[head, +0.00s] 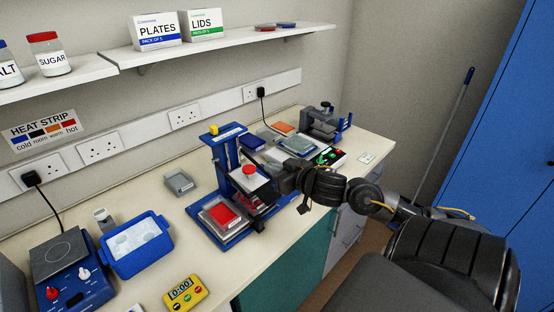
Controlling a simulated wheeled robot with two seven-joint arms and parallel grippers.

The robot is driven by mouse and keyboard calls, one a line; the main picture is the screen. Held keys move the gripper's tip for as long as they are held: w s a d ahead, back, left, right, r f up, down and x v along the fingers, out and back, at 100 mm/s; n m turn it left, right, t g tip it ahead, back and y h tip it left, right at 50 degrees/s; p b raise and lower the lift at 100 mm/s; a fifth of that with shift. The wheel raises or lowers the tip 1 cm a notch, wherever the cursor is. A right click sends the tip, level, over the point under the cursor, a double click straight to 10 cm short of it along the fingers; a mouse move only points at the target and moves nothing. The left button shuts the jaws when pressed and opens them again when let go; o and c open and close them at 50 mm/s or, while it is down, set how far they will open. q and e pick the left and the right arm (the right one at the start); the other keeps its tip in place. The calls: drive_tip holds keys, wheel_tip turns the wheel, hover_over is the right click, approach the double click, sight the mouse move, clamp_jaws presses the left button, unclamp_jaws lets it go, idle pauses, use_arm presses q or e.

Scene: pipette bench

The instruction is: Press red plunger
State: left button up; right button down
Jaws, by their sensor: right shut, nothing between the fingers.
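The red plunger (250,169) is a round red knob on top of a pale block in the blue pipette stand (219,158). The stand rises from a blue base on the bench. A red-topped plate (222,214) sits on the base, below and left of the plunger. My right gripper (268,173) comes in from the right and is shut and empty, just right of the plunger. I cannot tell whether its fingertips touch the plunger or the stand. My left gripper is not in view.
A blue ice tub (155,263), a hotplate (57,255) and a yellow timer (185,293) stand at the left. Beyond my right gripper are a control box (325,157) and a grey device (324,124). A shelf (240,41) runs above.

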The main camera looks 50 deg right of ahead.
drive_tip(key=shift+s+r, duration=0.25)
drive_tip(key=shift+s, duration=0.45)
drive_tip(key=shift+f, duration=0.1)
idle(0.4)
